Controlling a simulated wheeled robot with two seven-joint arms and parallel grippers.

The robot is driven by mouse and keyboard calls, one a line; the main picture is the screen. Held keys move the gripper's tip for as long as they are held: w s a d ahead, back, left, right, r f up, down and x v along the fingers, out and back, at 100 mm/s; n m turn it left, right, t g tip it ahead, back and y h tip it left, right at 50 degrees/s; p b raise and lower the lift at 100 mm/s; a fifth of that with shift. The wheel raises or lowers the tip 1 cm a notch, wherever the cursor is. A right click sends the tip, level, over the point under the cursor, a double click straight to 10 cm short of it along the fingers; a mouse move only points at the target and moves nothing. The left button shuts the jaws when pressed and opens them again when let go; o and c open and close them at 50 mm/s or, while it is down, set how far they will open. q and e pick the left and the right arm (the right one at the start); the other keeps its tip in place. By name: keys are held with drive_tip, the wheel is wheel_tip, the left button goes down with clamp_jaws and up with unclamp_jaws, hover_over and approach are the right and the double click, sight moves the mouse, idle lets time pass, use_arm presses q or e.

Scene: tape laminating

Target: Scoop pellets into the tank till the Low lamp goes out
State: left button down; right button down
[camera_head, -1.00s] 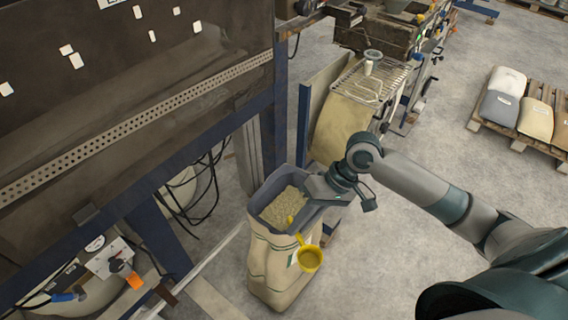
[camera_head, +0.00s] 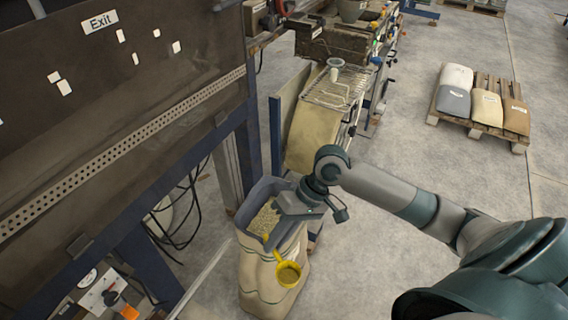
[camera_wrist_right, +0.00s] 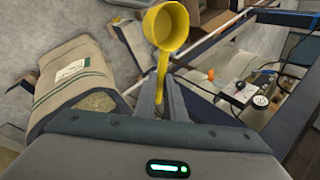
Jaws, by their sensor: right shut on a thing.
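My right gripper (camera_head: 276,238) is over the open sack and shut on the handle of a yellow scoop (camera_head: 288,273). The scoop's cup hangs out past the sack's near side. In the right wrist view the scoop (camera_wrist_right: 166,27) points away from the fingers (camera_wrist_right: 164,100); I cannot tell whether it holds pellets. Pale pellets (camera_head: 263,221) fill a grey liner (camera_head: 266,188) in the top of the tan sack (camera_head: 262,280). The sack (camera_wrist_right: 75,68) also shows in the right wrist view. I cannot make out the tank or the Low lamp for certain. My left gripper is not in view.
A dark machine frame with blue posts (camera_head: 245,150) stands left of the sack. A wire rack (camera_head: 338,88) is behind it. A panel with a knob (camera_head: 105,292) is at lower left. A pallet of bags (camera_head: 484,108) stands at right, with clear floor between.

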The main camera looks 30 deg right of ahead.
drive_tip(key=w+d+f+m+t+h, duration=0.15)
drive_tip(key=w+t, duration=0.25)
drive_tip(key=w, duration=0.4)
drive_tip(key=w+d+f+m+t+h, duration=0.1)
drive_tip(key=w+d+f+m+t, duration=0.15)
drive_tip(key=w, duration=0.45)
use_arm(q)
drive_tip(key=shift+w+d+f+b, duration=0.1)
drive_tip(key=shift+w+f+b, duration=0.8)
drive_tip(key=shift+b, duration=0.2)
use_arm(e)
drive_tip(key=w+d+r+m+t+h, duration=0.1)
drive_tip(key=w+d+m+t+h, duration=0.2)
drive_tip(key=w+d+t+h, duration=0.3)
drive_tip(key=shift+w+d+r+h, duration=0.3)
drive_tip(key=shift+w+d+h, duration=0.9)
drive_tip(key=shift+d+h, duration=1.4)
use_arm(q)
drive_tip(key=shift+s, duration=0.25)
use_arm(e)
drive_tip(key=shift+d+t+y, duration=0.25)
drive_tip(key=shift+d+y, duration=0.25)
drive_tip(key=shift+y, duration=0.05)
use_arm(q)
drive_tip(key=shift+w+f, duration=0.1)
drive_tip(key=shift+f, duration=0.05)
use_arm(e)
drive_tip(key=shift+f, duration=0.1)
